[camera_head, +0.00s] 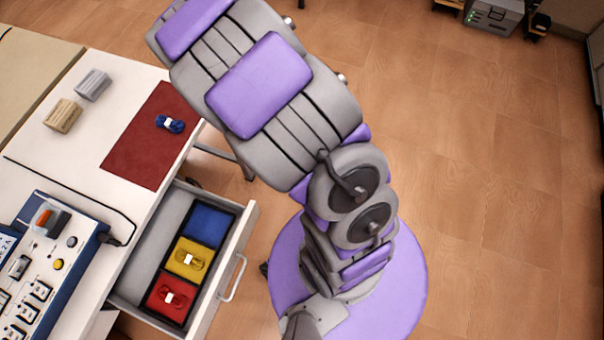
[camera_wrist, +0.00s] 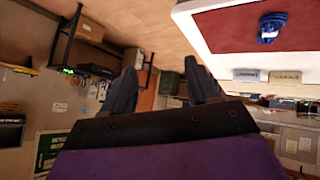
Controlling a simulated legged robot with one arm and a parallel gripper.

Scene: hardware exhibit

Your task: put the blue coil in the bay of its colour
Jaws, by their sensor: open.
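The blue coil (camera_head: 170,125) lies on a dark red mat (camera_head: 140,150) on the white table, and it also shows at the upper right of the wrist view (camera_wrist: 271,27). In the open drawer (camera_head: 252,225) a tray has a blue bay (camera_head: 208,222), a yellow bay and a red bay. The blue bay is empty. A yellow coil (camera_head: 189,260) lies in the yellow bay and a red coil (camera_head: 171,294) in the red bay. My gripper (camera_wrist: 163,88) is open and empty in the wrist view, apart from the blue coil. In the head view my gripper is not visible.
A grey block (camera_head: 93,85) and a tan block (camera_head: 62,116) stand on the table left of the mat. A blue-sided control panel (camera_head: 50,265) with a black cable is at the lower left. The drawer handle (camera_head: 234,278) juts out. Wooden floor lies open on the right.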

